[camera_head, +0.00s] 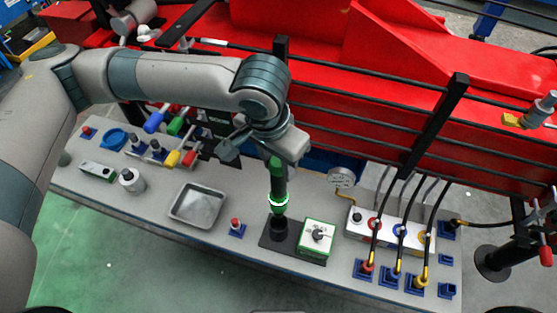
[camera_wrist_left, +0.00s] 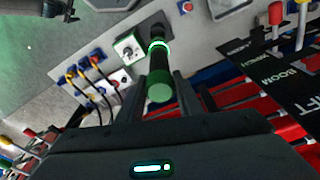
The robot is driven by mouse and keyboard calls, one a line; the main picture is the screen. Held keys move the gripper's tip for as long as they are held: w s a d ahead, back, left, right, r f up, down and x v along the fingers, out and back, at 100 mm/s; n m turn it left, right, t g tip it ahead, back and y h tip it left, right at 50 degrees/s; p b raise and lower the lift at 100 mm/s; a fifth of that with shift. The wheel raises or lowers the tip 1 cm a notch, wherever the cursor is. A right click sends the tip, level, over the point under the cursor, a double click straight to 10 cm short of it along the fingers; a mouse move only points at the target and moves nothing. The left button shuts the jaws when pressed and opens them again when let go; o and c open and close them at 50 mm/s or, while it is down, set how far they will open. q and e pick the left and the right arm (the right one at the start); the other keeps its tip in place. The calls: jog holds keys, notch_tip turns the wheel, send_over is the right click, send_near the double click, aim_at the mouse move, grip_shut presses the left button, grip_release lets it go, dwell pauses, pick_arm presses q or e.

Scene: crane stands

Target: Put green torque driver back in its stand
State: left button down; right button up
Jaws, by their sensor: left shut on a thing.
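The green torque driver (camera_head: 278,183) is upright, with a glowing green ring around its lower part. My left gripper (camera_head: 279,158) is shut on its upper end. The driver's dark lower end lines up with the black stand (camera_head: 279,228) on the bench; I cannot tell whether it is inside the stand or just above it. In the left wrist view, the driver (camera_wrist_left: 160,72) stands between the two fingers of my left gripper (camera_wrist_left: 160,95), its round green end toward the camera. The stand's opening is hidden by the driver. My right gripper is not in view.
A white-green box with a dial (camera_head: 317,236) stands close to the right of the stand. A red button (camera_head: 236,228) and a metal tray (camera_head: 199,205) are to the left. Hoses with coloured plugs (camera_head: 396,270) are at the right. Black rails (camera_head: 370,115) run behind the bench.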

pick_arm(q)
jog(key=shift+f+b, duration=0.85)
jog(key=shift+f, duration=1.15)
jog(key=shift+w+f, duration=0.1)
jog(key=shift+f, duration=0.25)
jog(key=shift+p, duration=0.3)
